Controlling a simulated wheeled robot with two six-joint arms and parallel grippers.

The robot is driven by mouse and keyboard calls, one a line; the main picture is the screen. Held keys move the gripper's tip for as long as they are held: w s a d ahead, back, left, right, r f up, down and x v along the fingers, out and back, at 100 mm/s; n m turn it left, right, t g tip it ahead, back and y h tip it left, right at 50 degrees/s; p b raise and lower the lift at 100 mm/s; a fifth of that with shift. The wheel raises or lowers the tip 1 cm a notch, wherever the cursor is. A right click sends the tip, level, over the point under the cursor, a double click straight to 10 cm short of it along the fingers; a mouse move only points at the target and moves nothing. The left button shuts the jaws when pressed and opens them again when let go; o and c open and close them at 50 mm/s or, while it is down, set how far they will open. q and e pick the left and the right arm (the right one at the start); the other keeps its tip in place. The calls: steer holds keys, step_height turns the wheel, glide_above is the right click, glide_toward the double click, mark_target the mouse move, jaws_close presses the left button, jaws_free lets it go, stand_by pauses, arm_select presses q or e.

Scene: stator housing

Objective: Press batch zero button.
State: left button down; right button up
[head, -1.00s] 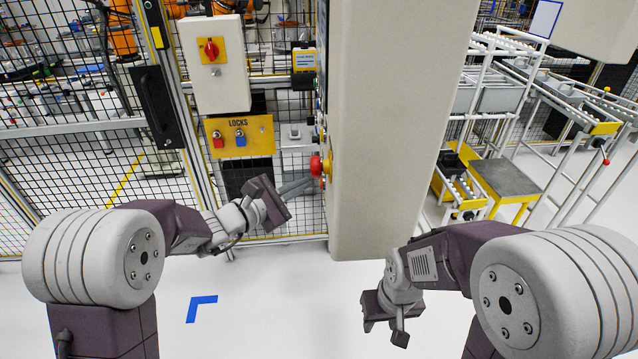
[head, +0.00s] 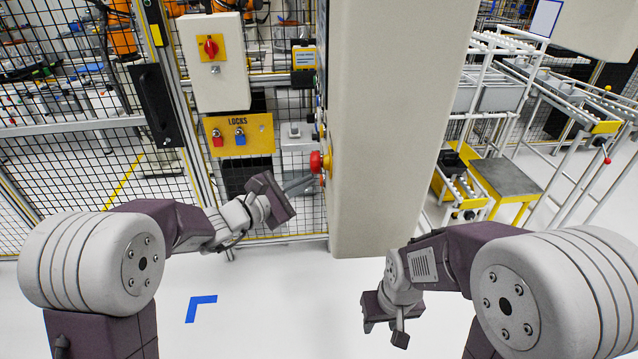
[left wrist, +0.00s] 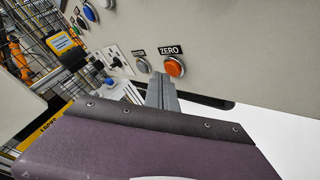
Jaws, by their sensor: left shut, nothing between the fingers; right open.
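In the left wrist view an orange round button (left wrist: 174,67) in a metal ring sits on the grey panel under a black "ZERO" label. My left gripper (left wrist: 160,80) is shut and empty. Its fingertips show just left of and below the orange button, overlapping the panel; I cannot tell if they touch it. In the head view the left gripper (head: 312,180) points right at the side of the tall beige cabinet (head: 390,130), just below a red mushroom button (head: 317,161). My right gripper (head: 400,325) is open and empty, low in front of the cabinet.
A pale button (left wrist: 143,65) with a small, unclear label sits left of the orange one, and a socket plate (left wrist: 117,58) is further left. A yellow locks board (head: 240,135) hangs on the mesh fence behind. Roller racks (head: 500,90) stand at the right. The floor in front is clear.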

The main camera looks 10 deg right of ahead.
arm_select(q)
steer(key=shift+d+b, duration=0.45)
steer(key=shift+d, duration=0.05)
stand_by(0.7)
steer(key=shift+a, duration=0.95)
steer(key=a, duration=0.6)
steer(key=shift+w+b, duration=0.25)
steer(key=shift+b, duration=0.2)
